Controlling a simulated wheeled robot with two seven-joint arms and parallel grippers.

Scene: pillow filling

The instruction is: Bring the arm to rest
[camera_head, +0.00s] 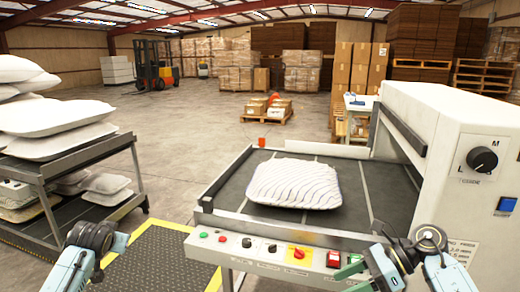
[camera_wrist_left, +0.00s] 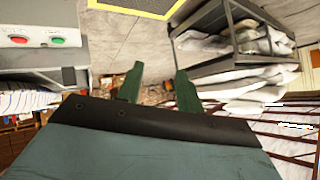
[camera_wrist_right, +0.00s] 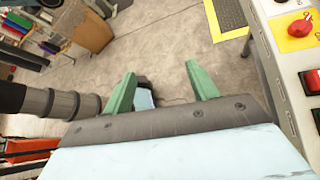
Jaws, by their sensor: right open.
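My left arm (camera_head: 85,258) comes in low at the left edge of the head view, and its gripper fingers are out of that view. In the left wrist view my left gripper (camera_wrist_left: 159,70) has its green fingers apart with nothing between them. My right arm (camera_head: 432,245) is at the bottom right, in front of the machine. My right gripper (camera_head: 348,268) is just in front of the control panel; in the right wrist view its fingers (camera_wrist_right: 160,69) are apart and empty. A white striped pillow (camera_head: 294,183) lies flat on the machine's dark bed (camera_head: 235,190), away from both grippers.
The control panel (camera_head: 285,252) with buttons and a red switch runs along the machine's front. A tall white housing (camera_head: 440,130) stands at the right. A rack (camera_head: 95,150) with several pillows stands at the left. A yellow-edged mat (camera_head: 150,262) lies on the floor between.

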